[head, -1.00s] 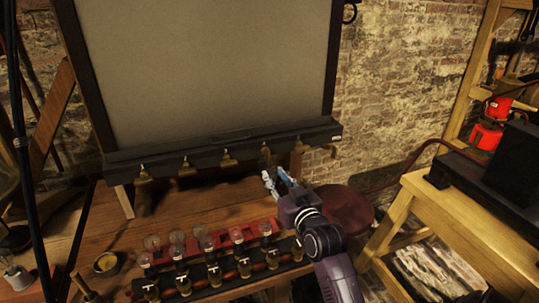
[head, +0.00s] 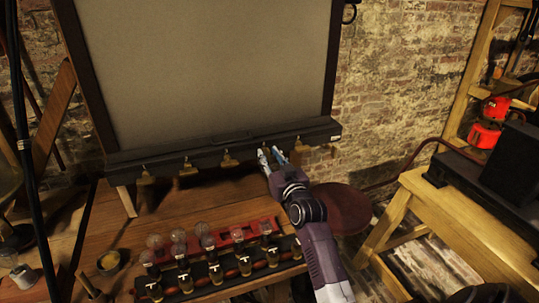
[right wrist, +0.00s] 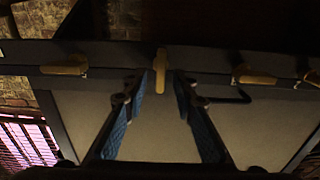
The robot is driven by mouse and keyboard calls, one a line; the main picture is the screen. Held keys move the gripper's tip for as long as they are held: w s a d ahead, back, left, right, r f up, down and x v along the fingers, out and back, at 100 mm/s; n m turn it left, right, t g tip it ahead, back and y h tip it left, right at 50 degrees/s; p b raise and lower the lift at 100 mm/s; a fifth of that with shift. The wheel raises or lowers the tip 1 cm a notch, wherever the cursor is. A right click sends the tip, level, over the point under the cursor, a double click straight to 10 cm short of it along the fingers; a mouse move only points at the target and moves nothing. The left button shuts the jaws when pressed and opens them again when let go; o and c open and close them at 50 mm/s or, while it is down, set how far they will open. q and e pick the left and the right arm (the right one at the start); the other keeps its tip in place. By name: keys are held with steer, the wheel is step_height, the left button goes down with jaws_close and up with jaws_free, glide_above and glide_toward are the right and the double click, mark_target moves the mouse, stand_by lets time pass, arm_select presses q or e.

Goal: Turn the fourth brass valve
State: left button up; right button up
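Several brass valves line the dark ledge under the large grey board, among them the first (head: 145,172), second (head: 188,167) and third (head: 228,160) from the left. The fourth valve is mostly hidden by my right gripper (head: 271,155) in the head view. In the right wrist view a brass handle (right wrist: 160,68) stands upright in the picture, just ahead of and between the two blue-padded fingers of the right gripper (right wrist: 163,82). The fingers are apart, with a gap around the handle; contact is not clear. The neighbouring handles (right wrist: 65,70) (right wrist: 257,79) lie crosswise. My left gripper is out of view.
A rack of jars with glass bulbs (head: 212,268) stands on the wooden table (head: 150,218) below the ledge. A round dark red stool (head: 345,208) and a wooden bench (head: 455,213) are at the right. A fifth brass valve (head: 303,147) sits right of the gripper.

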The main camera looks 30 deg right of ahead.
jaws_close()
steer(key=shift+m, duration=0.3)
steer(key=m+p, duration=0.1)
steer(key=m, duration=0.4)
steer(key=m+p, duration=0.1)
steer(key=m, duration=0.5)
steer(key=d+f+m+p, duration=0.1)
steer(key=m+p, duration=0.1)
steer(key=m, duration=0.4)
steer(key=shift+s+d+f, duration=0.1)
steer(key=shift+s, duration=0.05)
steer(key=shift+m, duration=0.3)
stand_by(0.3)
